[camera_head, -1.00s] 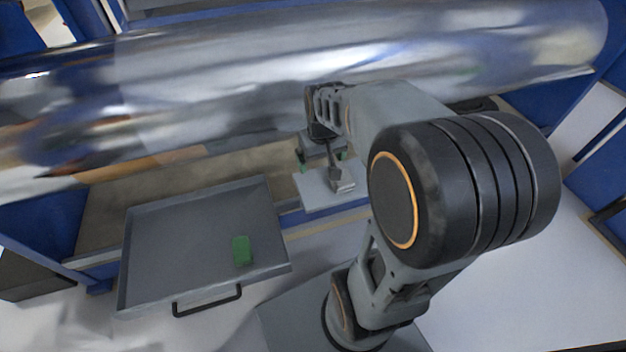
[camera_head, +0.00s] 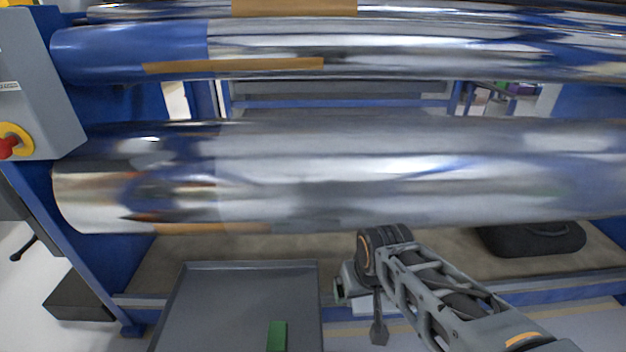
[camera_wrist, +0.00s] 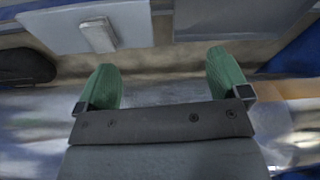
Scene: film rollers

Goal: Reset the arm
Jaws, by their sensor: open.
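My gripper (camera_wrist: 164,78) shows in the wrist view with its two green fingers wide apart and nothing between them. In the head view my arm reaches in from the lower right, and its far end is in front of the big lower roller's underside. The gripper itself is mostly hidden there behind the wrist. The big silver film roller (camera_head: 400,165) lies across the middle of the head view, just above and behind the wrist. I cannot tell the gap between them.
A grey tray (camera_head: 190,310) with a green block (camera_head: 277,336) is left of my arm. A black case (camera_head: 530,239) lies at right beneath the roller. Further rollers (camera_head: 420,45) run above. A red knob (camera_head: 8,146) is on the grey panel at left.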

